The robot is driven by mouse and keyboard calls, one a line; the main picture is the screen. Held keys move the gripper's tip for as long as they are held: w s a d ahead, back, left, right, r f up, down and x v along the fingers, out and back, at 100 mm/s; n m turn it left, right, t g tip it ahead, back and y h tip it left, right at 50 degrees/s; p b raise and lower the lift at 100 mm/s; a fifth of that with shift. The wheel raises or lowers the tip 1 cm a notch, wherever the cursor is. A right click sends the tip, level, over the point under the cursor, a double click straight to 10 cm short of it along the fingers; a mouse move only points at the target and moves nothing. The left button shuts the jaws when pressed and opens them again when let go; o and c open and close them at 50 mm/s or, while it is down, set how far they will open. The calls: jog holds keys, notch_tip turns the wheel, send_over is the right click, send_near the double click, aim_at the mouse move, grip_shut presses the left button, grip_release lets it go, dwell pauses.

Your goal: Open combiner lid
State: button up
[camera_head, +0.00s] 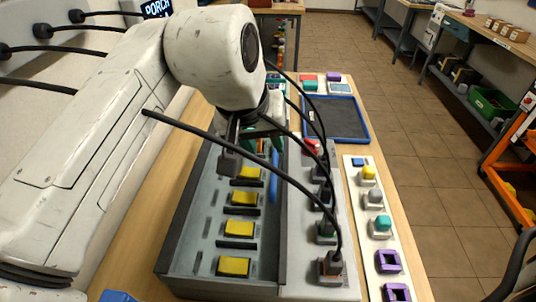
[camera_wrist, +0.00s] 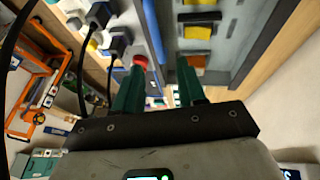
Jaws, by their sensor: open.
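A long grey box, which I take to be the combiner (camera_head: 205,258), lies on the wooden bench with several yellow blocks (camera_head: 239,229) showing in a row. I cannot clearly make out its lid. A blue bar (camera_head: 273,181) shows along its right side. My gripper (camera_head: 262,140) is over the far part of the box, partly hidden by my own wrist. In the wrist view my green fingers (camera_wrist: 159,70) are apart with nothing between them. A red knob (camera_wrist: 139,61) shows just beyond the left finger; I cannot tell whether they touch.
A light panel (camera_head: 318,288) with several plugged black cables (camera_head: 290,178) runs right of the box; the cables arch near my arm. A strip (camera_head: 363,225) of coloured buttons and purple frames lies farther right. A blue-rimmed tray (camera_head: 364,122) is behind. The tiled floor (camera_head: 440,190) at right is clear.

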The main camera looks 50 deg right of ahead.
aim_at(274, 160)
jog(key=x, duration=0.6)
jog(key=shift+s+d+f, duration=0.1)
jog(key=shift+d+f, duration=0.05)
jog(key=shift+f, duration=0.05)
jog(key=shift+c, duration=0.5)
grip_shut()
